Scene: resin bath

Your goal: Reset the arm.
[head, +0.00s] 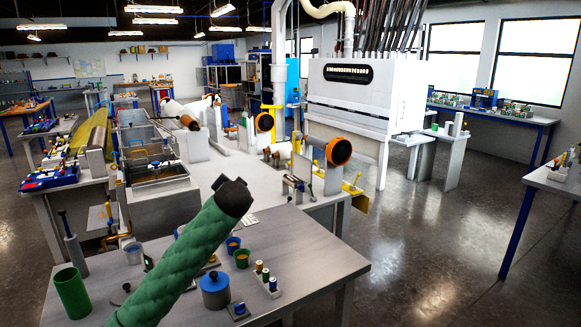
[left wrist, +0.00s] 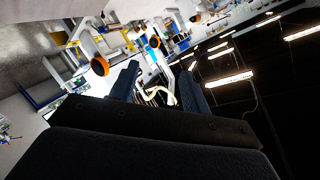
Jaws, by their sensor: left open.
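My left arm, in a green quilted sleeve, reaches up from the bottom left of the head view. Its dark end (head: 235,196) is raised in front of the grey workbench. The fingers are hard to make out there. In the left wrist view my left gripper (left wrist: 159,70) has its two dark fingers apart, with nothing seen between them. That view is tilted, with ceiling lamps on the right. My right gripper is in neither view.
The near grey table (head: 320,262) holds a blue lidded pot (head: 215,290), a green cup (head: 72,293), small cups and bottles. A bath tank (head: 155,172) stands behind. A white cabinet (head: 365,100) is beyond. Open floor (head: 440,235) lies to the right.

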